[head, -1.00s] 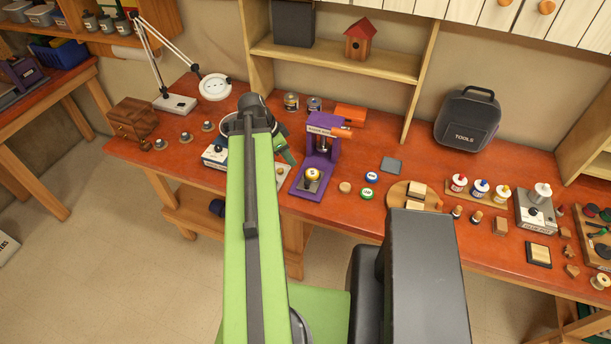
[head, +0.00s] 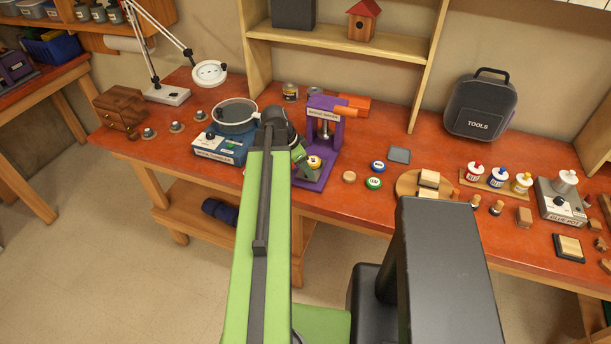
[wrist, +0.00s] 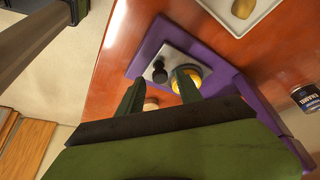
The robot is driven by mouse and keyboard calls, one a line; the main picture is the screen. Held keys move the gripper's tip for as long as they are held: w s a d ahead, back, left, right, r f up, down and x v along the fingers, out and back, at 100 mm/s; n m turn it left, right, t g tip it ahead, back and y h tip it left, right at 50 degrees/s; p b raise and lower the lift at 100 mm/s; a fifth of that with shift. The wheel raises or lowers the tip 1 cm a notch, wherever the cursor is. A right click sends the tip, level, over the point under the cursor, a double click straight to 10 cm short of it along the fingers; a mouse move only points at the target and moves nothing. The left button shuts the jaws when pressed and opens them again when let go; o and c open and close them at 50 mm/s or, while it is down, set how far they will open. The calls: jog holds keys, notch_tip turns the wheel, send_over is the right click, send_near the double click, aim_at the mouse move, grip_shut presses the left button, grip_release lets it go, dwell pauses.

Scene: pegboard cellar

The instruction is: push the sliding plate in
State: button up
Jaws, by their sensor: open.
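The purple badge press (head: 326,132) stands on the red-brown bench, right of my arm in the head view. In the wrist view its purple base (wrist: 147,48) holds a grey metal sliding plate (wrist: 172,56) with a black knob (wrist: 160,74). A round yellow piece (wrist: 204,72) sits on the press beside the plate, partly behind a finger. My gripper (wrist: 160,80) is open and empty, its two dark green fingers on either side of the knob in the picture. Whether they touch anything cannot be told. In the head view my gripper (head: 303,163) is at the press's left front.
A blue rock tumbler (head: 220,148) stands left of my arm. A white tray (wrist: 262,10) and a small can (wrist: 305,97) are near the press. Blue and green round pieces (head: 375,174) and a round wooden board (head: 408,183) lie to the right.

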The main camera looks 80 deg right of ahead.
jog(key=shift+s+d+f, duration=0.1)
jog(key=shift+s+f, duration=0.05)
jog(key=shift+f, duration=0.15)
grip_shut()
dwell(1.3)
